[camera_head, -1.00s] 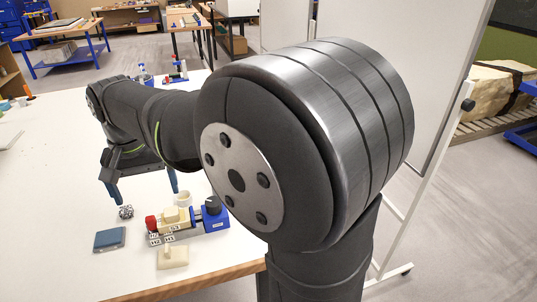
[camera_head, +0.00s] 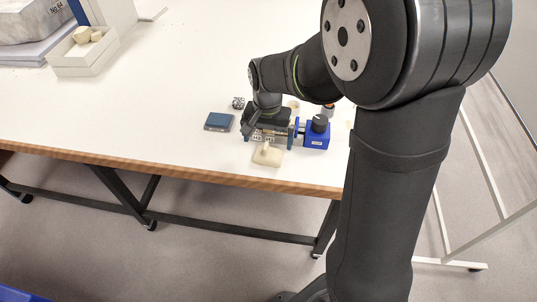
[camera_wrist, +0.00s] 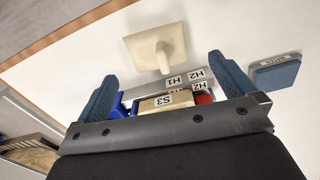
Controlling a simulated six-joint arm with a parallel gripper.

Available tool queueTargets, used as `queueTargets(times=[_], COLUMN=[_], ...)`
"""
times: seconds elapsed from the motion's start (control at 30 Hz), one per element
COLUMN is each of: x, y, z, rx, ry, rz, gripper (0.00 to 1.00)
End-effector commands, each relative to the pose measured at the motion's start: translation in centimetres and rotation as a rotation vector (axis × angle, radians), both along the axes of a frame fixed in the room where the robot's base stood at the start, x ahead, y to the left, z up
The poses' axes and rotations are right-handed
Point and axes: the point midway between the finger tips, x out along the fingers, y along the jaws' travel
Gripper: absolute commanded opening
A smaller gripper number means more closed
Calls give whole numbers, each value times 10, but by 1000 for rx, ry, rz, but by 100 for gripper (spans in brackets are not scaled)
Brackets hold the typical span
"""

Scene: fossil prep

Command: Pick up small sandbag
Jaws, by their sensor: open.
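A beige, pillow-like block with an "S3" label (camera_wrist: 165,102) shows between my gripper's fingers in the wrist view. It may be the small sandbag, but I cannot tell for sure. In the head view my arm mostly hides it. My gripper (camera_head: 268,139) hangs low over the cluster of things near the table's front edge. In the wrist view my gripper (camera_wrist: 161,67) is open, with its two blue fingers wide apart. I cannot tell whether either finger touches the block.
A blue clamp-like device (camera_head: 317,133) stands right of my gripper. A cream plate with a peg (camera_head: 267,155) lies in front, a blue-grey block (camera_head: 219,121) to the left and a speckled cube (camera_head: 238,102) behind that block. White trays (camera_head: 85,60) stand far left; the table between is clear.

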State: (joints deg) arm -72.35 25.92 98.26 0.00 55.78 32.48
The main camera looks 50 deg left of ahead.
Motion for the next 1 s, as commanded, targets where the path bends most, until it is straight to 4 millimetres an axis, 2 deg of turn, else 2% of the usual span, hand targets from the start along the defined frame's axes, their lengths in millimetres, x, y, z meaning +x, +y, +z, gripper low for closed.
queueTargets(times=[0.33,0.63,0.67,0.9,1.0], x=[2,2,2,2,2], y=[-4,-4,-4,-4,-4], z=[-46,-51,-51,-51,-50], rx=[-3,0,0,-1,0], ry=[0,0,0,1,0], rz=[0,0,0,0,0], gripper=[100,100,96,49,48])
